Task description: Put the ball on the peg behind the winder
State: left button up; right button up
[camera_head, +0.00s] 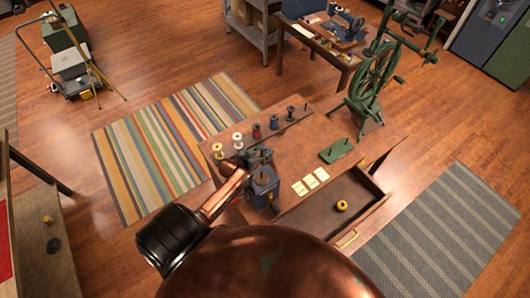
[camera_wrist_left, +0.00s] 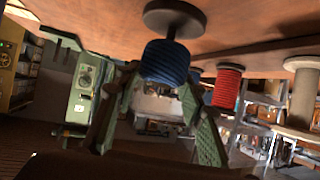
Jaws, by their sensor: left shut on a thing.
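A blue yarn ball (camera_wrist_left: 168,62) sits between the fingertips of my left gripper (camera_wrist_left: 160,98) in the left wrist view, which is upside down. In the head view my left gripper (camera_head: 252,164) is at the blue winder (camera_head: 263,184) on the near table edge, shut on the ball, which is hard to make out there. Behind the winder a strip of pegs (camera_head: 227,158) carries a red spool (camera_head: 257,131), a white spool (camera_head: 238,140) and others. My right gripper is not in view.
An open drawer (camera_head: 325,222) at the table's front holds a yellow ring-like item (camera_head: 342,206). White cards (camera_head: 311,181) and a green block (camera_head: 336,151) lie on the table right of the winder. A green spinning wheel (camera_head: 373,80) stands behind. The middle of the tabletop is clear.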

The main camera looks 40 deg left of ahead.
pick_arm(q)
jog(key=shift+s+d+f, duration=0.2)
jog(key=shift+s+f, duration=0.05)
jog(key=shift+f, duration=0.25)
jog(key=shift+s+d+f, duration=0.15)
jog(key=shift+s+f, duration=0.05)
jog(key=shift+f, duration=0.25)
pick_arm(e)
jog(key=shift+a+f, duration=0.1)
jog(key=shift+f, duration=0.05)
pick_arm(q)
jog(key=o, duration=1)
jog(key=shift+s+f, duration=0.1)
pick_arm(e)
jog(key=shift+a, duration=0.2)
pick_arm(q)
jog(key=shift+s+r, duration=0.25)
jog(key=shift+s, duration=0.2)
jog(key=s+r, duration=0.5)
jog(key=shift+a+r, duration=0.2)
jog(key=shift+a, duration=0.15)
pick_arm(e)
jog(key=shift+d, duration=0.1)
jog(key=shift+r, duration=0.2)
